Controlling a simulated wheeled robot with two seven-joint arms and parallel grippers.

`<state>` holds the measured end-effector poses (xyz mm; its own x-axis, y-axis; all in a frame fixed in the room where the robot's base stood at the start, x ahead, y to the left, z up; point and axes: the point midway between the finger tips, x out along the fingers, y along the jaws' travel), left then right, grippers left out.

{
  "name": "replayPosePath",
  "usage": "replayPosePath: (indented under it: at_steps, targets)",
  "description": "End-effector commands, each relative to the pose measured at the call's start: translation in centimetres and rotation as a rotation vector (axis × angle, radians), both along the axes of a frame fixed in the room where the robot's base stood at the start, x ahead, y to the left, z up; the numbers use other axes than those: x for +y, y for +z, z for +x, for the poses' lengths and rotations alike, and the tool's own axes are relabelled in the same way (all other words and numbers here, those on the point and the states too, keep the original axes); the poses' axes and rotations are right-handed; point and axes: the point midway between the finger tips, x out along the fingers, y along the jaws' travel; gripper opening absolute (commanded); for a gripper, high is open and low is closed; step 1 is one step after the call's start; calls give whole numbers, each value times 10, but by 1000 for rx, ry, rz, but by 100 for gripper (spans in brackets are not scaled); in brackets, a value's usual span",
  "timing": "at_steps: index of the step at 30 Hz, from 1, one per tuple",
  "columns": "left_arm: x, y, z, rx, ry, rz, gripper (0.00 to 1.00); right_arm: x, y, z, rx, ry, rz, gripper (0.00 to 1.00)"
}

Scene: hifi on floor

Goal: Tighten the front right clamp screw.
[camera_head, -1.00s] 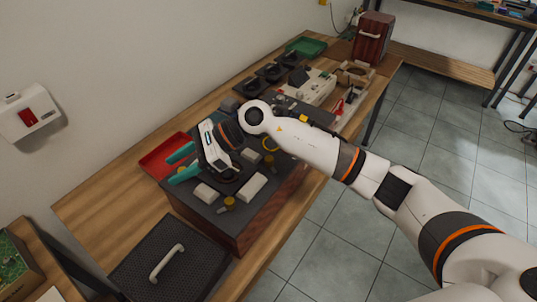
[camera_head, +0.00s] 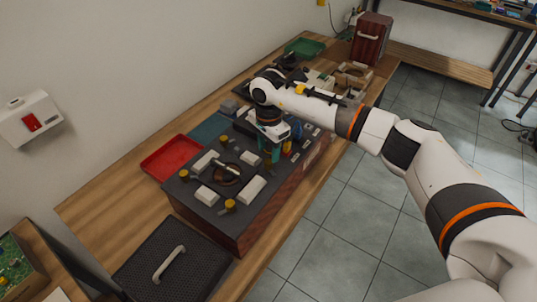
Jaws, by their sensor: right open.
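The dark-topped unit with red wooden sides (camera_head: 200,222) stands on the bench. Its top carries pale clamp blocks (camera_head: 252,189) around a round dark part (camera_head: 226,173). Yellow clamp screws show at the near corner (camera_head: 229,205), the left (camera_head: 183,174) and the back (camera_head: 222,140). My right gripper (camera_head: 270,157) points down at the unit's right edge, its teal fingers apart. The fingers hide the screw at that corner; I cannot tell whether they touch it. My left gripper is out of view.
A red tray (camera_head: 172,158) lies behind the unit, and a green tray (camera_head: 304,47) sits at the far end. A black mesh box with a handle (camera_head: 170,265) stands at the near left. A red-brown case (camera_head: 371,38) stands far right.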

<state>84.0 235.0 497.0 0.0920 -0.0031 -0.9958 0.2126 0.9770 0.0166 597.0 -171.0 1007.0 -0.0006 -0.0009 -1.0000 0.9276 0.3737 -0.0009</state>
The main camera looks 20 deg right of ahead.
Motion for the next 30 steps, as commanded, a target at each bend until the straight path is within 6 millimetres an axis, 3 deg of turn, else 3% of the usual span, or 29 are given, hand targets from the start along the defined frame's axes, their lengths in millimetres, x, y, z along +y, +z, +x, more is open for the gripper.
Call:
replayPosePath:
  at_steps: [3, 9, 19, 27, 30]
  targets:
    - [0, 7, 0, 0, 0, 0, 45, 1, -19, -1, 4, 0, 0, 45]
    - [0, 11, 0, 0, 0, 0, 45, 1, -38, -1, 1, 0, 2, 45]
    - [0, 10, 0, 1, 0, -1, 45, 1, -42, 0, -1, 1, 1, 45]
    - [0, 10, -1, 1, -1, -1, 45, 1, -42, 0, -1, 1, 1, 1]
    - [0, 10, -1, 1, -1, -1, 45, 1, -42, 0, -1, 0, 1, 0]
